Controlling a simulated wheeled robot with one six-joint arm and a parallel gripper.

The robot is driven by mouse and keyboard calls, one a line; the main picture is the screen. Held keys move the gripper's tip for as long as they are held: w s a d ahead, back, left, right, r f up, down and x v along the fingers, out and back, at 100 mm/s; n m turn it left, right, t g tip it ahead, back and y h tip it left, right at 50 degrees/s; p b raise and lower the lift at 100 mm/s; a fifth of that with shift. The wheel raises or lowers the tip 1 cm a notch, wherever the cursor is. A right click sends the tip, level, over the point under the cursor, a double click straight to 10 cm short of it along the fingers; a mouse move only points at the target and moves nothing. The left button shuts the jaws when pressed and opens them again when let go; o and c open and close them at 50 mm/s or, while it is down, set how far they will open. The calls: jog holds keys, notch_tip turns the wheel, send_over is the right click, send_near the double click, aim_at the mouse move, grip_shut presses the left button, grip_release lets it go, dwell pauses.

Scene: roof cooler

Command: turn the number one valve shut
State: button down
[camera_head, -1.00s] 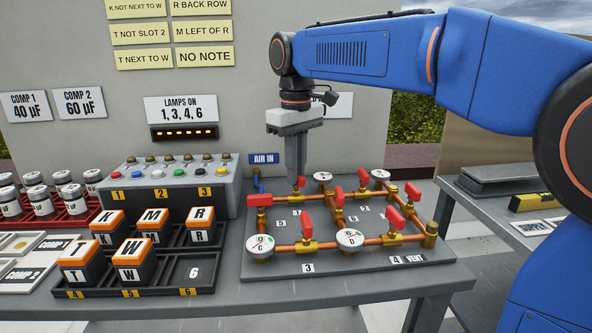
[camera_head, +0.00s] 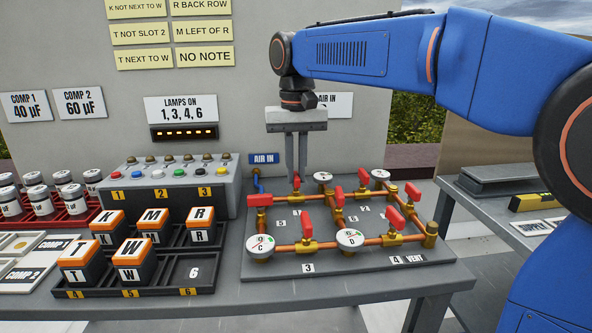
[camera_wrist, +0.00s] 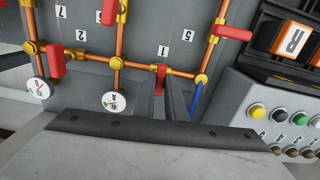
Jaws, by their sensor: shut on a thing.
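The number one valve has a red handle that shows in the wrist view (camera_wrist: 160,80) on a brass body, by the plate marked 1 (camera_wrist: 163,49). In this view the handle points across its copper pipe. In the head view only a little of the red handle (camera_head: 296,181) shows at the back pipe, between my fingertips. My gripper (camera_head: 296,177) points straight down with a finger on either side of the handle, shut on it. In the wrist view the gripper (camera_wrist: 168,92) partly covers the handle.
Other red-handled valves stand close by, including one at the left (camera_head: 260,200) and one at the right (camera_head: 336,177). Round gauges (camera_head: 260,246) sit on the pipes. A button box (camera_head: 170,190) and black trays of lettered blocks stand left of the pipe board (camera_head: 350,268).

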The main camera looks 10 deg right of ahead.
aim_at(296, 175)
dwell(0.4)
jog(key=c, duration=1.8)
grip_release()
notch_tip(296, 175, up, 17)
jog(key=shift+r, duration=0.2)
